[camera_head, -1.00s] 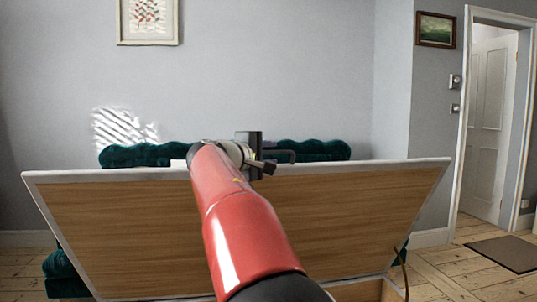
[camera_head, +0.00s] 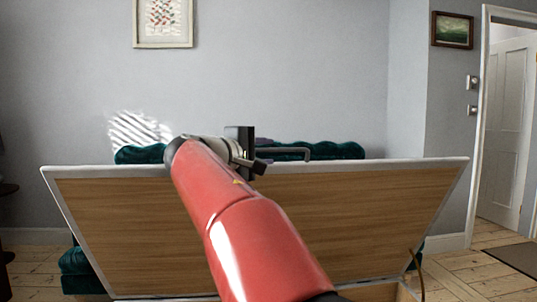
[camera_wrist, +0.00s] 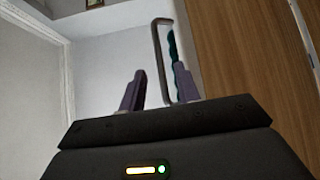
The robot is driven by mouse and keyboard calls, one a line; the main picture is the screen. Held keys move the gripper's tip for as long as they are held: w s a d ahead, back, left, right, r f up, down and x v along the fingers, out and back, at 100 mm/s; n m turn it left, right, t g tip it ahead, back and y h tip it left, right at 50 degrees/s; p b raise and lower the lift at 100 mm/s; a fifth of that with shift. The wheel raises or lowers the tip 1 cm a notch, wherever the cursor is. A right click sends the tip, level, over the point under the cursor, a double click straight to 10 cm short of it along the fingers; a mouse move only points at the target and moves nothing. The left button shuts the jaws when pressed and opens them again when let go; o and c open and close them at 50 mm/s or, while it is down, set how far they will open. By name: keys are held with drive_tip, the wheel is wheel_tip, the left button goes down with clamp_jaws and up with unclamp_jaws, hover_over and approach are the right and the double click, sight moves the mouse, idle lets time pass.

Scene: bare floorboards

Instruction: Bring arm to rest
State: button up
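My red arm (camera_head: 235,215) reaches forward over the raised wooden panel (camera_head: 120,230), and its end is at the panel's top edge. My gripper (camera_head: 262,142) is small and partly hidden by the wrist there. In the wrist view my gripper (camera_wrist: 160,88) has its two purple-grey fingers apart, with a clear gap between them. A grey bar handle (camera_wrist: 158,50) shows just beyond the fingers and partly between them. I cannot tell whether they touch. The handle also shows above the panel's edge in the head view (camera_head: 300,150).
The panel leans up from a low box base with a green scalloped upholstered edge (camera_head: 330,150) behind it. A grey wall with a framed picture (camera_head: 164,20) stands behind. A doorway with a white door (camera_head: 505,125) and a dark mat (camera_head: 518,257) are at the right.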

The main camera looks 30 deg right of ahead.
idle(0.3)
drive_tip(key=s+f+m+y, duration=0.1)
drive_tip(key=s+f+y, duration=0.75)
drive_tip(key=f, duration=0.65)
drive_tip(key=s+a+f+m+g+y, duration=0.1)
drive_tip(key=s+a+f+m+y, duration=0.1)
drive_tip(key=s+a+f, duration=0.4)
drive_tip(key=s+a+f+m+g+y, duration=0.1)
drive_tip(key=s+a+f+m+y, duration=0.2)
drive_tip(key=s+f, duration=1.1)
drive_tip(key=a+f+y, duration=0.1)
drive_tip(key=a+y, duration=0.1)
drive_tip(key=a, duration=0.2)
drive_tip(key=shift+s+a, duration=0.2)
drive_tip(key=shift+s, duration=0.05)
